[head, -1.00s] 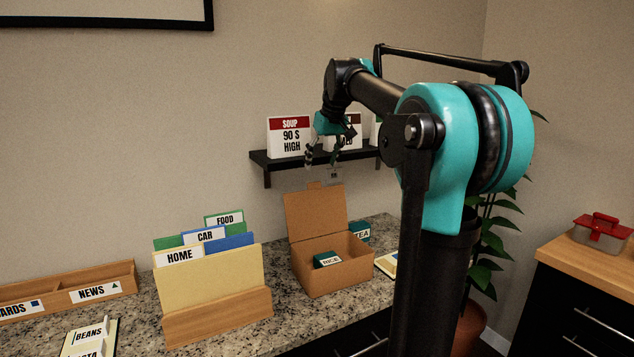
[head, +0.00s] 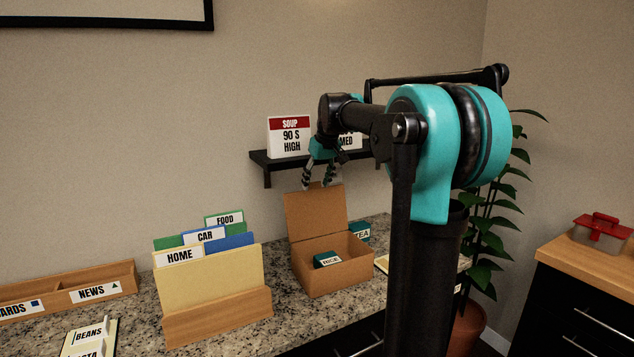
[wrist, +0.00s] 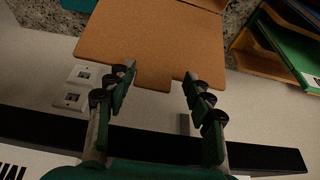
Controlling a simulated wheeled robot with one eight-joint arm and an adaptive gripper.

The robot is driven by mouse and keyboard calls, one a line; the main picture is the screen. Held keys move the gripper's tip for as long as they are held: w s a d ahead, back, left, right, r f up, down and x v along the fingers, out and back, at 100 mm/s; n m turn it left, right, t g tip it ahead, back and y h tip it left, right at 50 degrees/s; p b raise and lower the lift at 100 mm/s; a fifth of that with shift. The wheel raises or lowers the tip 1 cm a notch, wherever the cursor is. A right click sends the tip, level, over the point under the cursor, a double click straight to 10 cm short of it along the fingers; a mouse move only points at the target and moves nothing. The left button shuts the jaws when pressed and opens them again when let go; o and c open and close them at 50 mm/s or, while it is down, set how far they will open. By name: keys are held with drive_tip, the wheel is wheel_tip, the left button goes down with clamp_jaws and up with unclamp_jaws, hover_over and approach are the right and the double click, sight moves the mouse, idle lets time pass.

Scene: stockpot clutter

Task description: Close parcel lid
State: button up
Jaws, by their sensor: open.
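The parcel is an open brown cardboard box (head: 340,277) on the granite counter. Its lid (head: 316,214) stands up at the back, leaning slightly toward the wall. A small dark green box labelled RICE (head: 327,259) lies inside the parcel. My gripper (head: 321,187) is open and empty, pointing down near the lid's top edge. Whether a finger touches the lid I cannot tell.
A wall shelf (head: 275,163) with upright cards, one reading SOUP (head: 290,137), is close behind my gripper. A folder holder (head: 218,316) stands left of the parcel. A TEA box (head: 360,231) is behind the parcel's right side. Wall sockets (wrist: 70,98) show in the wrist view.

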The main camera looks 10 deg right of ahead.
clamp_jaws()
drive_tip(key=c, duration=1)
unclamp_jaws()
drive_tip(key=shift+c, duration=0.2)
drive_tip(key=o, duration=1.5)
drive_tip(key=shift+c, duration=0.2)
drive_tip(key=shift+r, duration=0.1)
drive_tip(key=v, duration=1.1)
drive_tip(key=shift+s+r, duration=0.2)
drive_tip(key=shift+r, duration=0.15)
